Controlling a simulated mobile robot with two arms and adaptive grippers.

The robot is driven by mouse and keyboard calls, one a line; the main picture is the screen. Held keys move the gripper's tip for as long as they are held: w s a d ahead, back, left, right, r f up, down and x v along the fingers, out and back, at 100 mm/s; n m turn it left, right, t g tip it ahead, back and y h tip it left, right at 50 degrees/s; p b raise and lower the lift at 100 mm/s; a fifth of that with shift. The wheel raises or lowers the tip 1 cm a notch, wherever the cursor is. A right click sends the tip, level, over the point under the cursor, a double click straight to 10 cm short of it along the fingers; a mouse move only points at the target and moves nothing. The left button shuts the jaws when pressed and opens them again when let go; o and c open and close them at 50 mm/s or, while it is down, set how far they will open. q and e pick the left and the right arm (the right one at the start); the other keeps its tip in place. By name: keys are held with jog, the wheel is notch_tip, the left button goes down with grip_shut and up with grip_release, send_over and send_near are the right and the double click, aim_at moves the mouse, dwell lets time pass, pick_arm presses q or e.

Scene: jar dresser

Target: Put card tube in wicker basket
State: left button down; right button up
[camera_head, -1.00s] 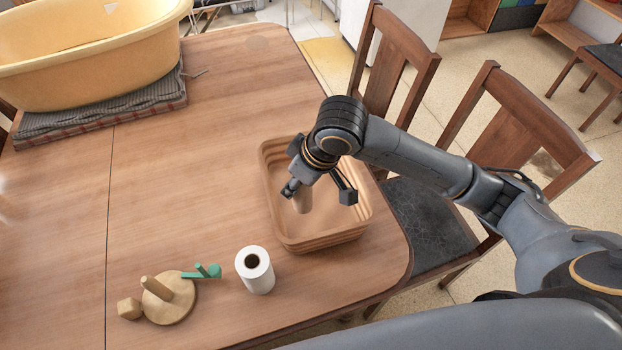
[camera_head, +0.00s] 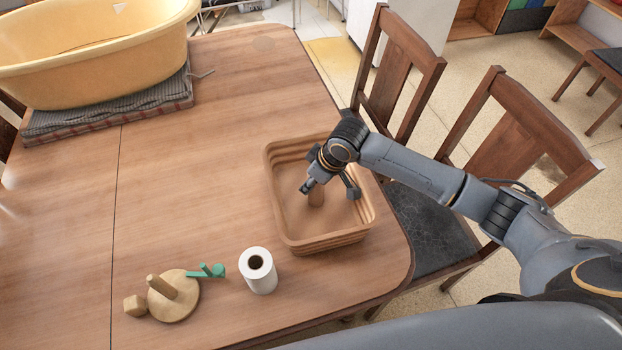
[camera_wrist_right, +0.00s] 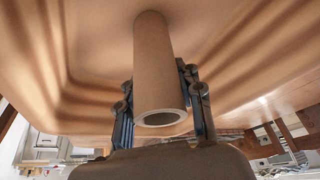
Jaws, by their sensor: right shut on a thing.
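The wicker basket (camera_head: 330,243) is a tan, ribbed rectangular tray near the table's right edge. The card tube (camera_head: 316,199) is a brown hollow cylinder, held roughly upright inside the basket's walls. My right gripper (camera_head: 328,191) is over the basket and shut on the tube. In the right wrist view, the tube (camera_wrist_right: 155,62) stands between the two dark fingers (camera_wrist_right: 160,98), with its open end towards the camera. Its far end is at or close to the basket floor; I cannot tell whether it touches. My left gripper is not in view.
A white paper roll (camera_head: 258,272) stands left of the basket's near end. A wooden disc with a peg (camera_head: 178,300), a wooden block (camera_head: 135,305) and a green item (camera_head: 210,271) are further left. A yellow tub (camera_head: 95,60) is at the back left. Chairs (camera_head: 520,140) stand at the right.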

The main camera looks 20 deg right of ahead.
jog(key=o, duration=1.2)
jog(key=shift+f, duration=0.15)
jog(key=v, duration=1.2)
jog(key=shift+r, duration=0.2)
